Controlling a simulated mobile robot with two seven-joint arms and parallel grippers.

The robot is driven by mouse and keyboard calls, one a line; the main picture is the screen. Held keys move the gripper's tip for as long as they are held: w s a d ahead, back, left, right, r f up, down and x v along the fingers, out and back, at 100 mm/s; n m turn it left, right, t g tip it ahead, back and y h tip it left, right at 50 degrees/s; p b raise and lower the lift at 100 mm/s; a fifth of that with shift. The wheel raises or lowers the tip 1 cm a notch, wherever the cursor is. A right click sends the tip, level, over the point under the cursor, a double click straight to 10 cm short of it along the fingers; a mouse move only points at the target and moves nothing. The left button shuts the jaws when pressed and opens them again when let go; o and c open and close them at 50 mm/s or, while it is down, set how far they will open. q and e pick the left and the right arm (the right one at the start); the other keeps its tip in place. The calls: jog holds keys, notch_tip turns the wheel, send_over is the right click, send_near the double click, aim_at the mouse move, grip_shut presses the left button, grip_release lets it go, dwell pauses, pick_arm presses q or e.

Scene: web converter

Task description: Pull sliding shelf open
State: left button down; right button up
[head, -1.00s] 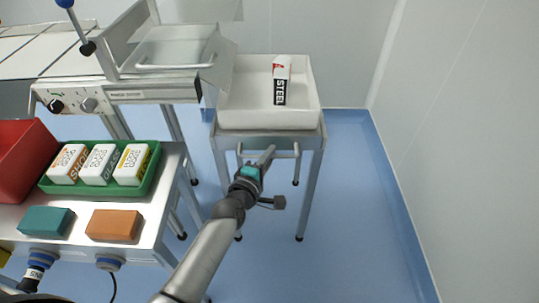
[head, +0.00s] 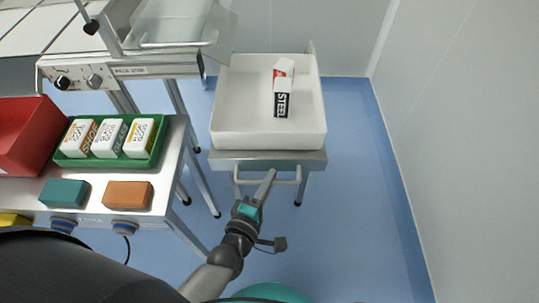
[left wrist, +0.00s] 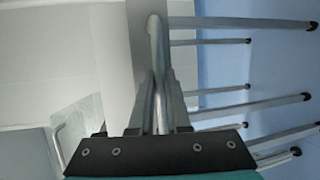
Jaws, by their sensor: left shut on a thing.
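The sliding shelf (head: 228,163) is a metal top on a legged stand, with a tubular handle (head: 287,182) across its front. It carries a white tray (head: 235,115). The shelf stands out toward me from its stand. In the left wrist view the handle tube (left wrist: 157,45) runs between the two fingers (left wrist: 158,110). My right gripper is not in view.
A white, red and black box marked STEEL (head: 283,88) lies in the tray. At left, a bench (head: 172,165) holds a green tray (head: 152,155) of boxes, a red bin (head: 35,125), and teal and orange blocks (head: 128,195). A wall (head: 470,130) stands right. Floor between is clear.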

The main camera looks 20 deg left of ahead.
pick_arm(q)
jog(key=s+d, duration=0.2)
jog(key=s, duration=0.5)
jog(key=shift+p, duration=0.45)
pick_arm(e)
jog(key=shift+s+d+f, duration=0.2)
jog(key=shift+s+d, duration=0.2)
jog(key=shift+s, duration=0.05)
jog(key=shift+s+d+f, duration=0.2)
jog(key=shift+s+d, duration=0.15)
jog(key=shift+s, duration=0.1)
pick_arm(q)
jog(key=c, duration=0.9)
grip_release()
jog(key=shift+s, duration=0.1)
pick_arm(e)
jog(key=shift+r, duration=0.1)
